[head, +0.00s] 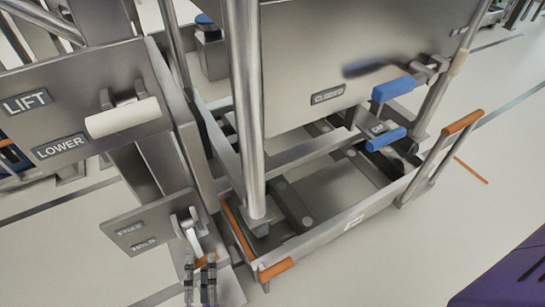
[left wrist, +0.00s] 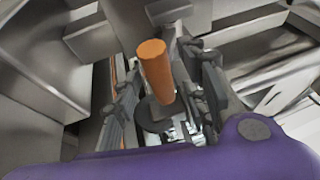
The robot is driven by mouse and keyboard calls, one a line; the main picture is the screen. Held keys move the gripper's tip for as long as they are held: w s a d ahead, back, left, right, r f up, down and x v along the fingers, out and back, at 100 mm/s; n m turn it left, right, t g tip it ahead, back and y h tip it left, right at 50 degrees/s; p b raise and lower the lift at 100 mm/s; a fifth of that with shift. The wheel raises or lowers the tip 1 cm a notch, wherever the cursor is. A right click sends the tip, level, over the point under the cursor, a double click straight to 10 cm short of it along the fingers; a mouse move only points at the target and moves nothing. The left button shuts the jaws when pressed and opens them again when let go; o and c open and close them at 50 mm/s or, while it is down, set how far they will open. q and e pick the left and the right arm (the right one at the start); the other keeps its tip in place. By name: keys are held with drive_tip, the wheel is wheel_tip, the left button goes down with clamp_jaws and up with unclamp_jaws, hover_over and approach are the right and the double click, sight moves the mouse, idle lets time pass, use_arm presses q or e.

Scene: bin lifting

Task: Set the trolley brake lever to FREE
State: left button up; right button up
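The brake plate (head: 152,222) at lower left in the head view carries FREE above and HOLD below. The brake lever (head: 190,236) is mounted at the plate's right side and hangs downward, on the HOLD side. Its orange handle (head: 206,260) is partly hidden by my left gripper (head: 201,279), which is at the lever's lower end. In the left wrist view the orange handle (left wrist: 155,70) stands between the two spread fingers of my left gripper (left wrist: 165,98), with gaps visible on both sides. My right gripper is not in view.
A LIFT/LOWER panel (head: 88,120) with a white handle (head: 123,117) is above the brake plate. A steel bin (head: 350,58) marked CLOSED, with blue handles (head: 394,88), stands over the trolley frame (head: 345,218). A vertical post (head: 247,120) rises close by. Floor is clear in front.

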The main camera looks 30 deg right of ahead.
use_arm(q)
drive_tip(key=shift+x, duration=0.85)
drive_tip(key=shift+f, duration=0.1)
clamp_jaws()
